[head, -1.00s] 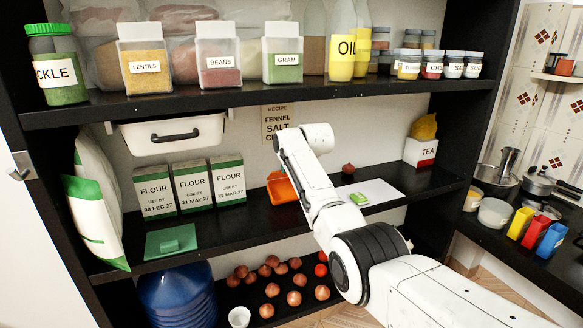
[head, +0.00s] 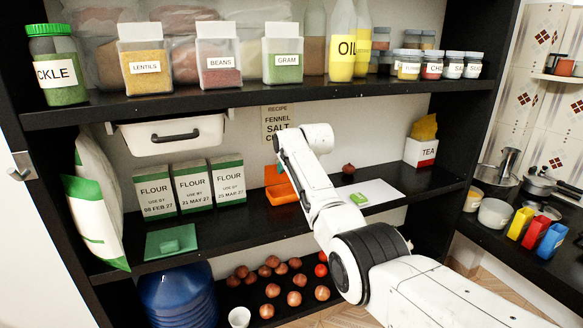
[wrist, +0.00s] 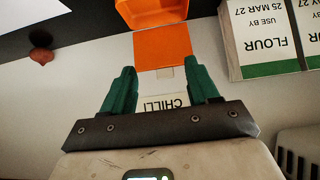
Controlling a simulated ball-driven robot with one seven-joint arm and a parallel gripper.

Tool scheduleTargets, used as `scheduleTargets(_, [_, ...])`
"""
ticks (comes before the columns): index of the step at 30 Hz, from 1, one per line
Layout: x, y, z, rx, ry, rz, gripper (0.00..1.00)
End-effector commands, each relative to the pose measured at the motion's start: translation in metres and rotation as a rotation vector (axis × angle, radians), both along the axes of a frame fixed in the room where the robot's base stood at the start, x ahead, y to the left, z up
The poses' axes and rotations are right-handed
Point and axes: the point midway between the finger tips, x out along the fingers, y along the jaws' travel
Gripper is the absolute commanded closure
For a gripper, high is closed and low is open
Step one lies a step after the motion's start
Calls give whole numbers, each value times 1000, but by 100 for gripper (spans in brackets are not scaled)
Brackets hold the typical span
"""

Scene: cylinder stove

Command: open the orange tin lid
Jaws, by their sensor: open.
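The orange tin (head: 285,193) sits on the middle shelf, partly hidden by my arm in the head view. Its orange lid (head: 274,174) stands up behind it, tilted back toward the wall. In the wrist view, which is upside down, the tin's open inside (wrist: 150,12) shows at the top edge, with the raised lid (wrist: 163,46) below it. My gripper (wrist: 160,68) has its green fingers apart and empty, close to the lid's free edge; I cannot tell whether they touch it. In the head view the fingers are hidden behind my wrist.
Flour boxes (head: 191,188) stand left of the tin. A white drawer box (head: 172,134) hangs under the upper shelf. An onion (head: 348,169) and a white board (head: 375,190) with a green block lie to the right. A recipe sheet (head: 277,121) is on the wall.

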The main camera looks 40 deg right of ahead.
Motion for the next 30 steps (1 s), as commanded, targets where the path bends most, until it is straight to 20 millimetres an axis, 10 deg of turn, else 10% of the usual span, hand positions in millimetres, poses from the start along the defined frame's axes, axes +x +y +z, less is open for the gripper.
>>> scheduleTargets(30, [-67,20,62,-2,-3,1,40])
